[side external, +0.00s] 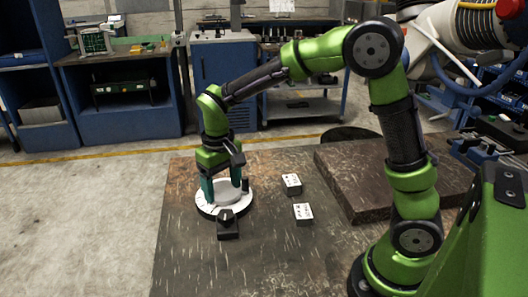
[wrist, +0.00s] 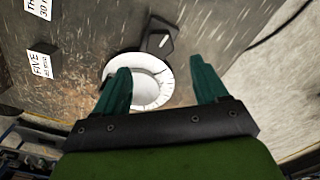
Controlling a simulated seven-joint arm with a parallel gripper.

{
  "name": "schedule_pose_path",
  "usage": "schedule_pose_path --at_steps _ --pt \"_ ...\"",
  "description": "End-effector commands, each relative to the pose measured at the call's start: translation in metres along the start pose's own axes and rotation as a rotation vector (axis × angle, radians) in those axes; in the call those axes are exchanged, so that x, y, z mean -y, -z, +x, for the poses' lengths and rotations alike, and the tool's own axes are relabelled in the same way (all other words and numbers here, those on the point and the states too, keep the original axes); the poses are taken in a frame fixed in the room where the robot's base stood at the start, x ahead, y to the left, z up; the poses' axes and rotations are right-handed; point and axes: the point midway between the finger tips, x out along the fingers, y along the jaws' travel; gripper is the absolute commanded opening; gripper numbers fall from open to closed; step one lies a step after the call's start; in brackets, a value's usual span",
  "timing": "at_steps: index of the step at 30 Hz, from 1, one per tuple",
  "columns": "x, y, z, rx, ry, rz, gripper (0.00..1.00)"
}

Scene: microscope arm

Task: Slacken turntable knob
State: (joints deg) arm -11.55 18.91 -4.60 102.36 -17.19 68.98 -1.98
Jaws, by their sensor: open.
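The white round turntable (side external: 207,209) sits on the dark worktable, with a small black block carrying a knob (side external: 227,218) at its near edge. In the wrist view the turntable (wrist: 146,103) shows behind my fingers, and the black knob block (wrist: 160,38) lies beyond its rim. My gripper (side external: 223,192) points down over the turntable, behind the knob block in the side view. The left finger covers part of the turntable. I cannot tell if the fingertips touch it.
Two small dark blocks with white labels, one (side external: 291,184) farther back and one (side external: 303,213) nearer, stand right of the turntable. A raised dark slab (side external: 350,180) lies farther right. The front of the worktable (side external: 270,265) is clear.

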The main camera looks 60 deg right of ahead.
Motion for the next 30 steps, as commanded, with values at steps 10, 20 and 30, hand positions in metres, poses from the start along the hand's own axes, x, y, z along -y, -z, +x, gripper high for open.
schedule_pose_path --at_steps 10,20,30 --pt "0.000 0.000 -0.070 -0.002 0.001 -0.001 0.72" --pt "0.000 0.000 -0.084 0.001 0.000 -0.001 0.72" --pt "0.001 -0.002 -0.072 -0.017 0.014 -0.005 0.72"
